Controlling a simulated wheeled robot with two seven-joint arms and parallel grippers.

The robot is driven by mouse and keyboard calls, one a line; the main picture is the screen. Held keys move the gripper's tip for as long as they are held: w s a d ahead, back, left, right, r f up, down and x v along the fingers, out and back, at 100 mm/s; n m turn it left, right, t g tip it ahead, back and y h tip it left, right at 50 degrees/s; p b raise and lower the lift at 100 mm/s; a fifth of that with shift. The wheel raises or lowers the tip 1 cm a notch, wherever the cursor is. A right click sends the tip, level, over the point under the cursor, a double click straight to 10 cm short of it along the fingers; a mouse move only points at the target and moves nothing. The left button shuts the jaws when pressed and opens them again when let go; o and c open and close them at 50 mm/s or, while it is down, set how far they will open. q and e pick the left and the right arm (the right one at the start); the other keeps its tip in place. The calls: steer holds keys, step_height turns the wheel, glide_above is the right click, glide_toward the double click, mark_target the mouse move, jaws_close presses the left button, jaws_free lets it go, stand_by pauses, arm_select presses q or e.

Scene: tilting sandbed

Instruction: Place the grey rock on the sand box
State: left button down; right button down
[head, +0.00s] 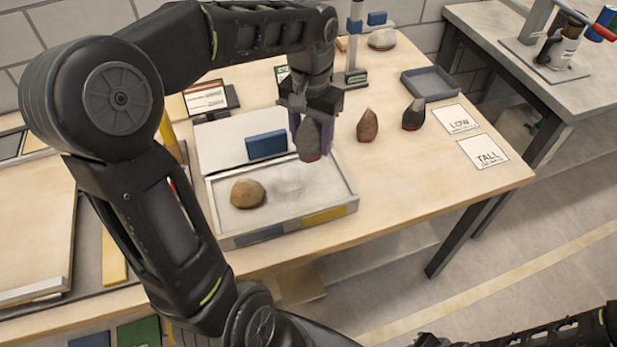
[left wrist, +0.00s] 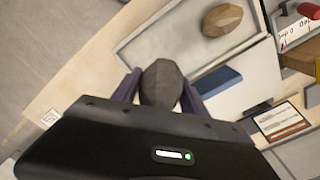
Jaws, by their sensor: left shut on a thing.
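The grey rock (head: 311,137) has a red underside and is held between the fingers of my left gripper (head: 311,128). In the head view it hangs over the right back part of the sand box (head: 280,229); the exact height above the sand is hard to tell. In the left wrist view the rock (left wrist: 161,84) sits between the two purple-grey fingers, with the sand box rim (left wrist: 126,44) beyond it. A tan rock (head: 247,194) lies in the left part of the box. My right gripper is not clearly in view; only part of a dark arm shows at bottom right.
A brown pointed rock (head: 367,126) and a dark rock (head: 413,114) stand right of the box. Cards reading LOW (head: 457,119) and TALL (head: 483,152) lie near the table's right edge. A blue block (head: 266,145) is at the box's back. A grey tray (head: 428,83) sits behind.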

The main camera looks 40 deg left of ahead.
arm_select(q)
step_height(320, 180, down, 6)
steer(key=shift+r, duration=0.1)
steer(key=shift+f, duration=1.9)
steer(key=shift+f, duration=0.15)
steer(key=c, duration=0.6)
jaws_free()
step_height(320, 180, up, 12)
steer(key=shift+r, duration=0.15)
